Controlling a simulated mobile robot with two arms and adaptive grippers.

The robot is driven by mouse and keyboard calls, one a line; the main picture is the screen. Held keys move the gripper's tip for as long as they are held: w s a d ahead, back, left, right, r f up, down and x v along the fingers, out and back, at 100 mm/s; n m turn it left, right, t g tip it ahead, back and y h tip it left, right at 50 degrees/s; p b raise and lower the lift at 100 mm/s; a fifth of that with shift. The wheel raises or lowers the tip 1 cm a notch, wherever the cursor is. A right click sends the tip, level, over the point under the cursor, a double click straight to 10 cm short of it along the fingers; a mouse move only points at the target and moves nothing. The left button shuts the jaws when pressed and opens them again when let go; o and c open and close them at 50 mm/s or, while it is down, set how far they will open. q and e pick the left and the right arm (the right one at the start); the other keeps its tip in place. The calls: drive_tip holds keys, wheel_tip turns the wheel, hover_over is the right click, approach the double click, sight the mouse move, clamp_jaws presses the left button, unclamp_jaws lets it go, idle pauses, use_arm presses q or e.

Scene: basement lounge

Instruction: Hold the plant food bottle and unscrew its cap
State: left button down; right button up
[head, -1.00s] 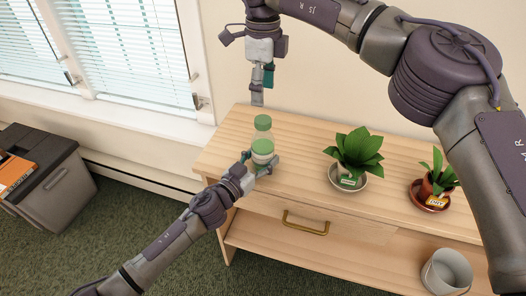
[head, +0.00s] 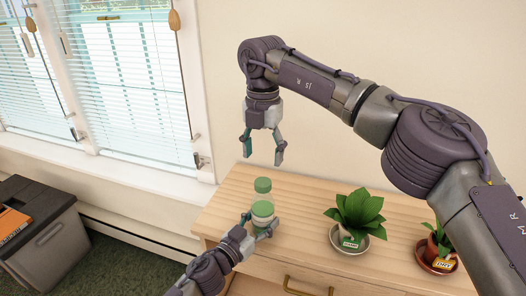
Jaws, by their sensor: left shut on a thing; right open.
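On the cabinet top (head: 299,228) to the right stand a leafy plant (head: 356,208) in a pot on a saucer and a smaller plant (head: 437,239) in a terracotta pot. A grey bin (head: 45,245) stands on the floor at left. A window is behind at left.

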sight(263, 182)
drive_tip(key=m, duration=0.6)
drive_tip(key=shift+m, duration=0.3)
drive_tip(key=shift+f+m, duration=0.2)
drive_tip(key=shift+m, duration=0.3)
wheel_tip(263, 182, down, 8)
drive_tip(key=shift+r, duration=0.2)
